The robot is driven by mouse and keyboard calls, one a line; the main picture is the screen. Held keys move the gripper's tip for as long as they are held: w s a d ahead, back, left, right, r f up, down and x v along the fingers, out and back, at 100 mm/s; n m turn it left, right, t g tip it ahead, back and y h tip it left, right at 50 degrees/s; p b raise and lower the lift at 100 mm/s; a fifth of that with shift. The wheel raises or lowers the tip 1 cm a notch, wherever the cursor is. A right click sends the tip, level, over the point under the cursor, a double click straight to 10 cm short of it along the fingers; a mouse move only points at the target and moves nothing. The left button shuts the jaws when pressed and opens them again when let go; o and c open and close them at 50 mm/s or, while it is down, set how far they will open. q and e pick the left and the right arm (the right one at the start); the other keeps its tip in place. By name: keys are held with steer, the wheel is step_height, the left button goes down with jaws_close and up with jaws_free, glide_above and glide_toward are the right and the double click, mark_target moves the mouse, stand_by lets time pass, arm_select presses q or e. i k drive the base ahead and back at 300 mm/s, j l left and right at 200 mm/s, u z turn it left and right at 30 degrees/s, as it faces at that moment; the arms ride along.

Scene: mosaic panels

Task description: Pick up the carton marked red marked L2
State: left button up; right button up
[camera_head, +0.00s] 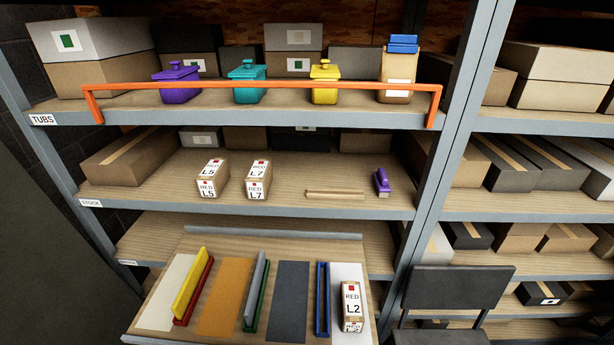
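The carton marked RED L2 (351,306) stands upright on the white panel (347,277) at the right end of the pull-out tray (154,334). It is a small tan box with a white label and a red square. Two similar cartons, one marked RED L5 (209,179) and one marked RED L7 (257,180), stand on the middle shelf above. Neither of my grippers shows in the head view.
Beside the carton stands a blue frame (322,299). Farther left are a green holder with a grey plate (256,290) and a red holder with a yellow plate (190,290). An orange rail (265,86) fronts the top shelf. A dark chair (457,288) stands at the lower right.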

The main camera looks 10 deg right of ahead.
mark_target(352, 319)
steer(key=k+l, duration=0.15)
steer(key=l, duration=0.15)
steer(key=k+l+z, duration=0.1)
steer(key=l, duration=0.25)
steer(key=k+l+z, duration=0.1)
steer(key=k+l, duration=0.3)
steer(key=l, duration=0.25)
steer(key=k+l+z, duration=0.1)
steer(key=l, duration=0.25)
